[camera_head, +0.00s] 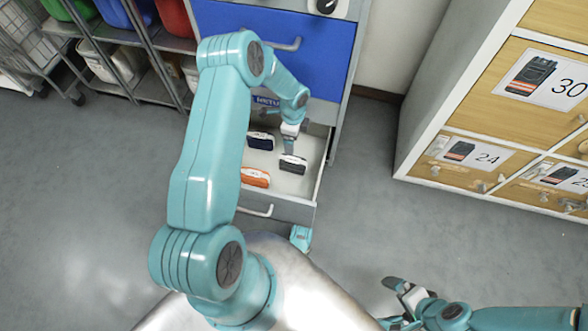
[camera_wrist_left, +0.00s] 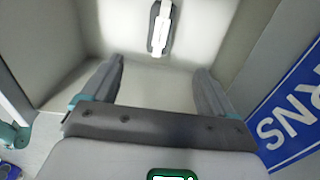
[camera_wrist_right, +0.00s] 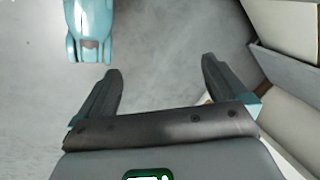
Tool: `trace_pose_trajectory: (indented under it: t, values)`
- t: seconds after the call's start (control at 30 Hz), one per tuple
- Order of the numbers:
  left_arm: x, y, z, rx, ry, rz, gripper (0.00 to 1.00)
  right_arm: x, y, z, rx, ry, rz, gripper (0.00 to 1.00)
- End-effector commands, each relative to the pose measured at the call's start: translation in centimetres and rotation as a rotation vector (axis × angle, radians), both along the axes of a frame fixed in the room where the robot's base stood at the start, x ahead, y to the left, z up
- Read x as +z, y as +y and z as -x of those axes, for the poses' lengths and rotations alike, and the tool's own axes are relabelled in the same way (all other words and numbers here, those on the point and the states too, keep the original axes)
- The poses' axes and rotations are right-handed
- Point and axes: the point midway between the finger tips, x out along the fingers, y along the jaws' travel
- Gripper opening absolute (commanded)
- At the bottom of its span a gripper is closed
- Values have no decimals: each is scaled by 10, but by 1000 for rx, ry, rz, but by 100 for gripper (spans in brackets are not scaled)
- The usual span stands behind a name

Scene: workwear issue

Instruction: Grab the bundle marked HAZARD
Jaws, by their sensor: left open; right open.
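An open drawer (camera_head: 311,185) below the blue cabinet front holds three bundles with pale bands. An orange bundle (camera_head: 255,177) lies nearest the front, a navy one (camera_head: 261,141) farther back, and a dark one (camera_head: 292,165) at the right. No HAZARD marking is readable on any of them. My left gripper (camera_head: 289,144) reaches down into the drawer just behind the dark bundle. In the left wrist view its jaws (camera_wrist_left: 160,66) are open and empty, with a dark banded bundle (camera_wrist_left: 153,27) beyond the fingertips. My right gripper (camera_head: 397,300) is open and empty over the floor, far from the drawer.
A cubby cabinet (camera_head: 420,120) with numbered picture labels stands at the right. A rack with coloured bins (camera_head: 115,12) and a wire cart (camera_head: 30,45) stand at the back left. The grey floor (camera_head: 90,190) is clear.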

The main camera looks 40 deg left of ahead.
Motion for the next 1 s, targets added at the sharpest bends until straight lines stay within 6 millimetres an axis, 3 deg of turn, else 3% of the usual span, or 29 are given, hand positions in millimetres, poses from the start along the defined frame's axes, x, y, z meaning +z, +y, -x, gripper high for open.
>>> trace_pose_trajectory:
  t: [0.4,0.77,1.0]
  values:
    - [-89,4,0,-8,4,-5,87,-39,-6,-18,-18,-54,11,100]
    - [-121,2,-4,-8,2,-6,87,-54,-8,-30,-22,-95,19,100]
    - [-160,1,-4,-8,2,-6,87,-79,-11,-47,-30,-154,30,100]
